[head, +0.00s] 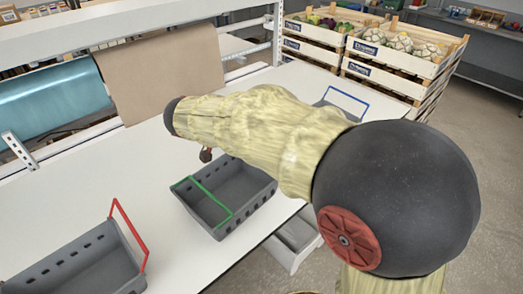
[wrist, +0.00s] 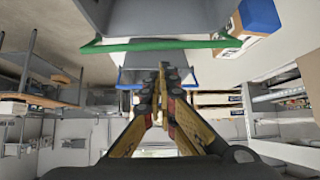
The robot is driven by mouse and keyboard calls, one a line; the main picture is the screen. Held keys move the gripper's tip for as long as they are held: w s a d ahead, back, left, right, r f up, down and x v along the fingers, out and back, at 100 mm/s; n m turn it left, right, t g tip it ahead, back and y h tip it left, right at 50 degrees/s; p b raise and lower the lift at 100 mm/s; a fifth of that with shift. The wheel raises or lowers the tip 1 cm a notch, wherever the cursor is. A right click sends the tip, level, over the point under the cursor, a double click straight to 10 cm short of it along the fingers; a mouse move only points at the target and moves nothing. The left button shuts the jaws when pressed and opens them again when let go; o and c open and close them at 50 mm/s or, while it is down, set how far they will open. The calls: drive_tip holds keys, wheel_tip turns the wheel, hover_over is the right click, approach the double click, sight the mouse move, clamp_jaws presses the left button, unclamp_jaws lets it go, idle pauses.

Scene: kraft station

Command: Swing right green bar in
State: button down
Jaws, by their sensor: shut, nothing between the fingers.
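A grey basket (head: 252,192) with slotted walls stands on the white table in the head view, partly behind my arm. One green bar (head: 212,196) lies across its opening, toward the left side. The basket's far right part is hidden by my arm, and I see no second green bar there. In the wrist view a green bar (wrist: 160,45) runs across the top, along a grey basket edge. I cannot tell which bar this is. My gripper (wrist: 166,76) is shut and empty, with its tips just below that bar in the picture; contact is unclear. In the head view it is mostly hidden.
A grey basket with a raised red bar (head: 130,234) stands at the lower left. A blue bar (head: 346,100) rises behind my arm. Wooden produce crates (head: 405,45) are stacked at the back right. White table (head: 100,185) is clear between the baskets.

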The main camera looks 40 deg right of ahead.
drive_tip(key=shift+a+r, duration=0.2)
drive_tip(key=shift+r, duration=0.6)
drive_tip(key=shift+a+f, duration=0.1)
drive_tip(key=shift+f, duration=0.05)
